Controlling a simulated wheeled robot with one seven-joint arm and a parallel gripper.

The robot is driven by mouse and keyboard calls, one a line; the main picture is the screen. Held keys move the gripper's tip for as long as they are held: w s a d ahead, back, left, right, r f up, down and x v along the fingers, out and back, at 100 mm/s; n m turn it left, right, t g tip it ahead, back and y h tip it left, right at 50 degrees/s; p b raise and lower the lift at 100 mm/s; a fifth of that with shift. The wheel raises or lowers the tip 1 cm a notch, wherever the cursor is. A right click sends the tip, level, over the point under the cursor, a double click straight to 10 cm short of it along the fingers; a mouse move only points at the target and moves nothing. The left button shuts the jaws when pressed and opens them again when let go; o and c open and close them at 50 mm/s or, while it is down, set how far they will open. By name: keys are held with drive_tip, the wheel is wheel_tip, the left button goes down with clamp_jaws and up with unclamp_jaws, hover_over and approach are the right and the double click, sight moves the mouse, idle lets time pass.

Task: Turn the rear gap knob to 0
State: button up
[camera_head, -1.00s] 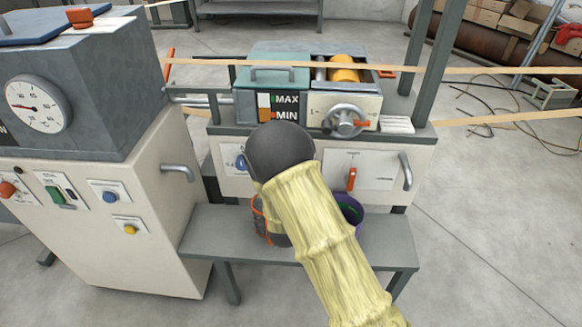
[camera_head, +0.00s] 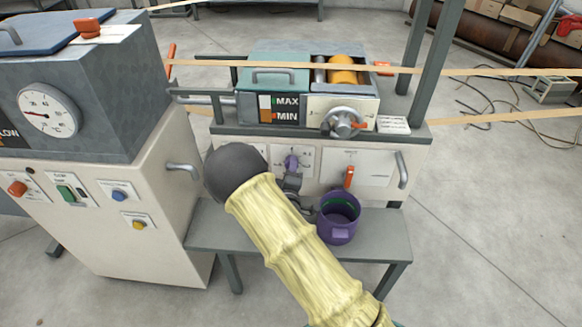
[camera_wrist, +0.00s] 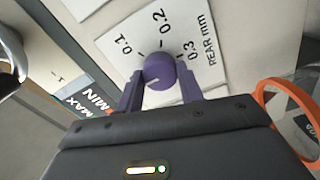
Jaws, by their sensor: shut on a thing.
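The rear gap knob (camera_wrist: 160,70) is a round purple knob on a white plate (camera_wrist: 125,40) marked "REAR mm", with 0.1, 0.2 and 0.3 visible around it. No 0 is visible. My gripper (camera_wrist: 160,85) has its purple fingers on both sides of the knob, shut on it. In the head view the knob (camera_head: 291,162) shows on the machine's front panel, with my gripper (camera_head: 291,178) at it and my sleeved arm reaching up from below.
A purple pot (camera_head: 339,218) stands on the grey bench (camera_head: 385,247) just right of my arm. An orange lever (camera_head: 349,177) and a grey handle (camera_head: 402,170) are right of the knob. An orange ring (camera_wrist: 290,112) is at the wrist view's right.

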drive_tip(key=shift+d+f, duration=0.15)
drive_tip(key=shift+f, duration=0.05)
drive_tip(key=o, duration=0.8)
drive_tip(key=shift+o, duration=1)
drive_tip(key=shift+r, duration=0.1)
drive_tip(key=s+p, duration=0.1)
drive_tip(key=s, duration=1.6)
drive_tip(key=shift+s+a+p, duration=0.25)
drive_tip(key=shift+a+p, duration=0.15)
drive_tip(key=shift+w+d, duration=0.1)
